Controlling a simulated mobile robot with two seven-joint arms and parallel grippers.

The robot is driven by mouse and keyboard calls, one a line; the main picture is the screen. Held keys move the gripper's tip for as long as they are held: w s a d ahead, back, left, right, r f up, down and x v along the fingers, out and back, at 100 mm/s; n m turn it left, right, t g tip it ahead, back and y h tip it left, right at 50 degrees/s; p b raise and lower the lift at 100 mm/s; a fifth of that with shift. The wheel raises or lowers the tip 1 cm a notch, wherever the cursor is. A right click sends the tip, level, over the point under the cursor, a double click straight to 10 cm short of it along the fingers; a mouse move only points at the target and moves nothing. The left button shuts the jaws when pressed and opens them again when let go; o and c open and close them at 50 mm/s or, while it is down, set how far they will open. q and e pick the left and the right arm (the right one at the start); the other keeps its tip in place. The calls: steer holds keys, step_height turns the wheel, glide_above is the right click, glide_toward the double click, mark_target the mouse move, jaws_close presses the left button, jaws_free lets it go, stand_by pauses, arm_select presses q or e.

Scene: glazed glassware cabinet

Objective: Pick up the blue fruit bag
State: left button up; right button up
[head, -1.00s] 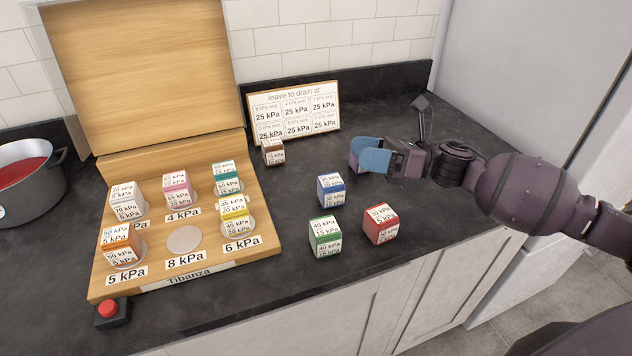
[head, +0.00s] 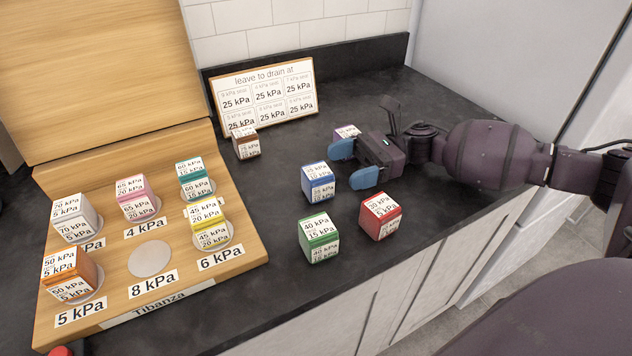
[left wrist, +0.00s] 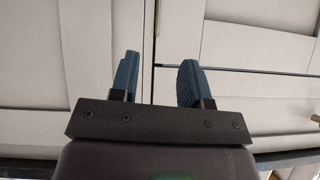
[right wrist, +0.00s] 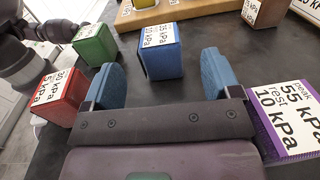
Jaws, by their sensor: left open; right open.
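The blue fruit bag is a blue block (head: 319,182) with a white label on top, standing on the dark counter. My right gripper (head: 348,164) is open, just to the right of the blue block and apart from it. In the right wrist view the blue block (right wrist: 160,52) stands ahead of the gap between the open blue fingers (right wrist: 163,78). My left gripper (left wrist: 158,80) is open and empty in the left wrist view, facing pale cabinet doors; it is outside the head view.
A green block (head: 319,238) and a red block (head: 380,216) stand in front. A purple block (right wrist: 287,118) is close beside the right gripper. A brown block (head: 246,146) stands by the sign (head: 264,95). A wooden board (head: 120,235) with several blocks is at left.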

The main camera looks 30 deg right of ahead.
mark_target(317, 171)
steer(key=shift+w+a+r, duration=0.1)
steer(key=shift+a+r, duration=0.05)
steer(key=shift+a, duration=1.15)
steer(key=shift+w+a, duration=0.15)
steer(key=shift+a, duration=0.85)
steer(key=shift+w+a, duration=0.15)
steer(key=shift+a, duration=0.8)
steer(key=c, duration=1.1)
steer(key=shift+o, duration=0.2)
steer(key=shift+r, duration=0.1)
